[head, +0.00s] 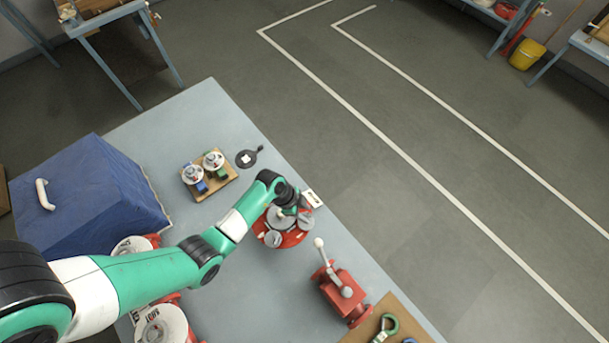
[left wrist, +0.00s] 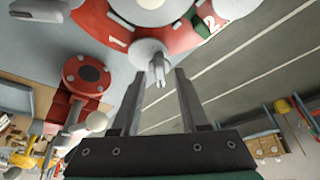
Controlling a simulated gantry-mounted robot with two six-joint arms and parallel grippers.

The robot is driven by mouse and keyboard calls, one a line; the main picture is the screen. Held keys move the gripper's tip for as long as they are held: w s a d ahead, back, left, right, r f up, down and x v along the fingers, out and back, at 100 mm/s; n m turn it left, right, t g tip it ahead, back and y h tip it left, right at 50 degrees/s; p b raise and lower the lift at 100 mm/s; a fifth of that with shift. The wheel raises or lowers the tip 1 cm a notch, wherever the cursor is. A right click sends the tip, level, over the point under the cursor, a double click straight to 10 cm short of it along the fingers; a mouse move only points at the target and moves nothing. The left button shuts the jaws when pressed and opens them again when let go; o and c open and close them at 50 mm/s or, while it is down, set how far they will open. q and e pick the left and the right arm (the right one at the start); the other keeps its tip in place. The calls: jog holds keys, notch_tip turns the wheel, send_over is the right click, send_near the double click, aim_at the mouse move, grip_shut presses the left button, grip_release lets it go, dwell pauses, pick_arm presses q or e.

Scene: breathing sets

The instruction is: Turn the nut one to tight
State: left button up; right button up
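A red round fixture (head: 293,240) with grey round parts stands on the grey-blue table. In the left wrist view, its red disc (left wrist: 92,20) carries the marks 1 and 2. A light grey nut (left wrist: 148,52) with a thin protruding stem sits at the disc's edge, beside the mark 1. My left gripper (left wrist: 160,76) is open, with one finger on each side of the stem's end. I cannot tell whether either finger touches it. In the head view, my left gripper (head: 300,205) is over the fixture and partly hides it. My right gripper is not in view.
A red valve (head: 343,290) with a white-knobbed lever stands right of the fixture. A wooden board (head: 213,188) with two small valves and a black round tool (head: 249,157) lie behind. A blue case (head: 85,200) stands left. The table's edge is close behind the fixture.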

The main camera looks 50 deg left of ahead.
pick_arm(q)
grip_shut()
